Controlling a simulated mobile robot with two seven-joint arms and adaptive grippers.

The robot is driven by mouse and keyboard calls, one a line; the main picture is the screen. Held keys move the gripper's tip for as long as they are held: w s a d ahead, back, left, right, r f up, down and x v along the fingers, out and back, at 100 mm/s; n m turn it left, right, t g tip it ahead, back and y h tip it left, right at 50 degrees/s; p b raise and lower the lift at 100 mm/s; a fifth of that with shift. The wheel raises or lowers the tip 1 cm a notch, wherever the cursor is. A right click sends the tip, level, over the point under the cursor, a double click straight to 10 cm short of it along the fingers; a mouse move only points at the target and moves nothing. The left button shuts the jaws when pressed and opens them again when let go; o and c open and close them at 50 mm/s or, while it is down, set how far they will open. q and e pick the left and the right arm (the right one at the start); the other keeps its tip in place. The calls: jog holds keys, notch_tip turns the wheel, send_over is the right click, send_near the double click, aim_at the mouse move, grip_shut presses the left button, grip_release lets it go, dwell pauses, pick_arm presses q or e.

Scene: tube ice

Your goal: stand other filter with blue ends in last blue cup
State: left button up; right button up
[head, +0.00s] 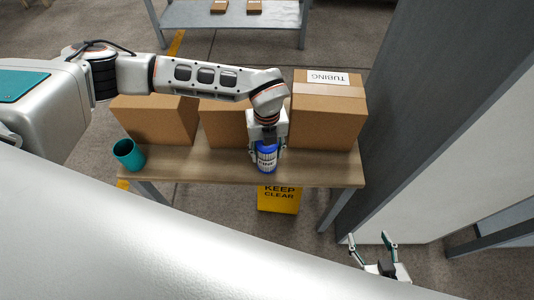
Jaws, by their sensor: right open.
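A filter with blue ends and a white printed label (267,159) is upright near the front edge of the wooden table. My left gripper (267,155) comes down over it from above, with a finger on each side, shut on it. I cannot tell whether its base touches the table. A teal-blue cup (128,154) stands at the table's left front corner, open end up. I see nothing standing out of it. My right gripper (368,238) is open and empty, low at the right, away from the table.
Several cardboard boxes line the back of the table (205,172); the right one (328,110) is labelled TUBING. The tabletop between cup and filter is clear. A yellow KEEP CLEAR sign (279,200) is below the front edge. A grey panel (400,100) rises at the right.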

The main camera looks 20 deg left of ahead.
pick_arm(q)
jog(key=c, duration=0.4)
notch_tip(320, 180, up, 20)
jog(key=p, duration=0.2)
jog(key=s+a+r+n, duration=0.1)
jog(key=a+n, duration=0.4)
jog(key=n, duration=1)
jog(key=s+a+r+n, duration=0.1)
jog(key=a+n, duration=0.4)
jog(key=n, duration=1)
jog(key=shift+a+r, duration=0.15)
jog(key=shift+r, duration=0.15)
